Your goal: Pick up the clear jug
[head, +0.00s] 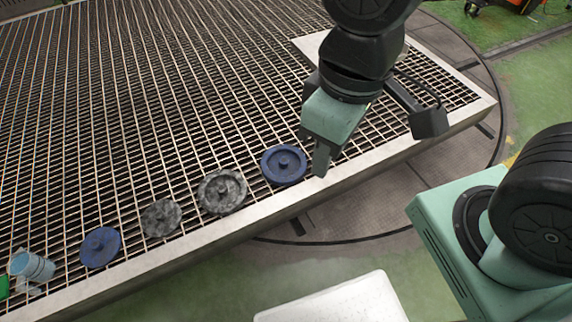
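A pale blue, see-through vessel (32,267), which looks like the clear jug, is at the far lower left on the grating near its front edge. It seems tilted, and its lower part is hard to make out. My gripper (321,161) is far to the right of it, pointing down by the grating's front rim, beside a dark blue disc. Only one finger shows clearly, so I cannot tell its opening. Nothing shows held in it.
A row of round lids or discs, two blue (284,165) (101,247) and two grey (222,191) (161,217), lies along the front edge between gripper and vessel. A green object (3,287) is cut off at the left. The grating (130,110) behind is clear.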

